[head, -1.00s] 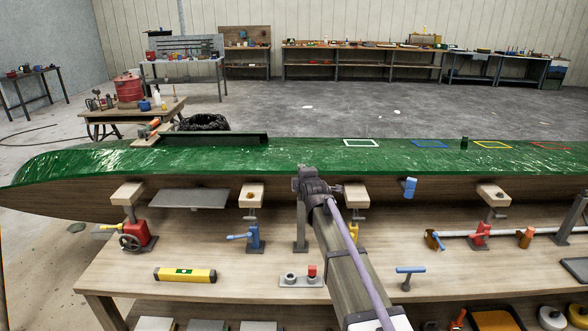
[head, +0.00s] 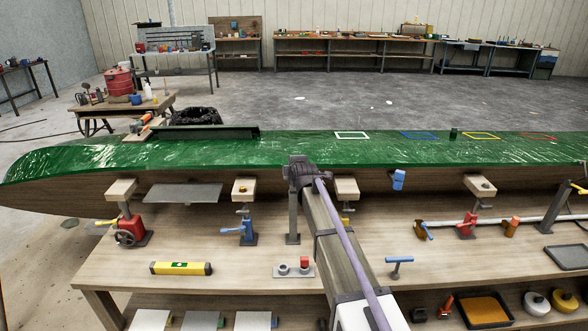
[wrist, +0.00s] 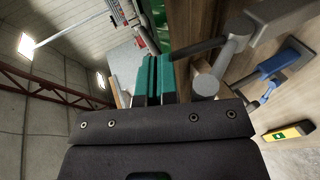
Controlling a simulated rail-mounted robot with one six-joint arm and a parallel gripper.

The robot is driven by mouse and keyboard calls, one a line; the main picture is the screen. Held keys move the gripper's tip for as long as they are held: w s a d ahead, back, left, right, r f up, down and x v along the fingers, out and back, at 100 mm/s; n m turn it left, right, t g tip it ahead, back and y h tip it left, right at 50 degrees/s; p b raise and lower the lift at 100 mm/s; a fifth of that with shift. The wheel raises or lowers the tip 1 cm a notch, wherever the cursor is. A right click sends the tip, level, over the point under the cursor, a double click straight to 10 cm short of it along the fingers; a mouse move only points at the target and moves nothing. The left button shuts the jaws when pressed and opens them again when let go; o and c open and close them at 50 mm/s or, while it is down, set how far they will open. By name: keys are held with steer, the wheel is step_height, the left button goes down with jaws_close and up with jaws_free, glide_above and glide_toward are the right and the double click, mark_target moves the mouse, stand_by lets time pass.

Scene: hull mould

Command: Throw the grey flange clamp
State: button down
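A grey upright clamp-like post (head: 293,222) stands on the bench against the near side of the green-topped hull (head: 300,150). I take it for the grey flange clamp, but my gripper and arm hide its top. In the wrist view a grey bar and rounded grey end (wrist: 208,84) are close to the right of my teal fingers. My gripper (head: 297,163) is at the post's top, by the hull edge. In the wrist view the fingers (wrist: 154,78) are near each other with a narrow dark gap. Whether they touch or hold the bar is unclear.
A blue clamp (head: 247,232) and a red clamp with a handwheel (head: 130,230) stand to the left. A yellow level (head: 181,268) and a small block with knobs (head: 294,271) lie in front. A blue T-handle (head: 399,264) stands to the right.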

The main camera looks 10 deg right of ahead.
steer(key=r+p+v, duration=0.1)
steer(key=p+v, duration=0.5)
steer(key=v, duration=0.8)
steer(key=shift+w+p, duration=0.25)
steer(key=shift+p, duration=0.1)
steer(key=shift+d+r, duration=0.1)
steer(key=s+f+m+g, duration=0.3)
steer(key=s+m, duration=0.3)
steer(key=s, duration=0.4)
steer(key=s+d+f+m+g, duration=0.1)
steer(key=s+f+m+g, duration=0.3)
steer(key=s, duration=0.7)
steer(key=s+f+m+g, duration=0.3)
steer(key=s+m+g, duration=0.3)
steer(key=s, duration=0.4)
steer(key=shift+s+d+f+m, duration=0.2)
steer(key=shift+s+f+m, duration=0.1)
steer(key=shift+m, duration=0.5)
